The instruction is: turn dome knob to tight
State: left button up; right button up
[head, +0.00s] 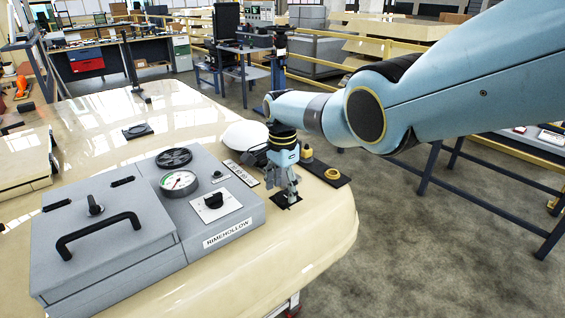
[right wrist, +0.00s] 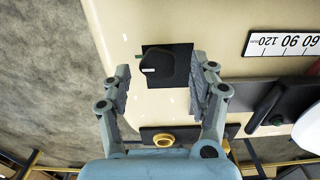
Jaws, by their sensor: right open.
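In the right wrist view a black square plate (right wrist: 180,50) on the cream trolley top carries a dark rounded shape, seemingly the dome knob (right wrist: 152,58). A small white mark shows on the shape; I cannot read any tight marking. In the head view my right gripper (head: 284,196) points down over the same plate (head: 288,202), near the trolley's right edge. Its fingers hide most of the knob, and I cannot tell whether they touch it. My left gripper is out of view.
A grey console (head: 240,222) with a gauge (head: 180,183), switch and handled lid stands left of the gripper. A ruler plate (head: 241,173), white dome-shaped object (head: 244,134) and yellow ring (head: 332,173) on a black strip are close by.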

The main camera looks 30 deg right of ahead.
aim_at(283, 194)
notch_tip(283, 194, up, 11)
dwell(0.3)
jog(key=shift+s+f, duration=0.1)
jog(key=shift+f, duration=0.05)
dwell(0.3)
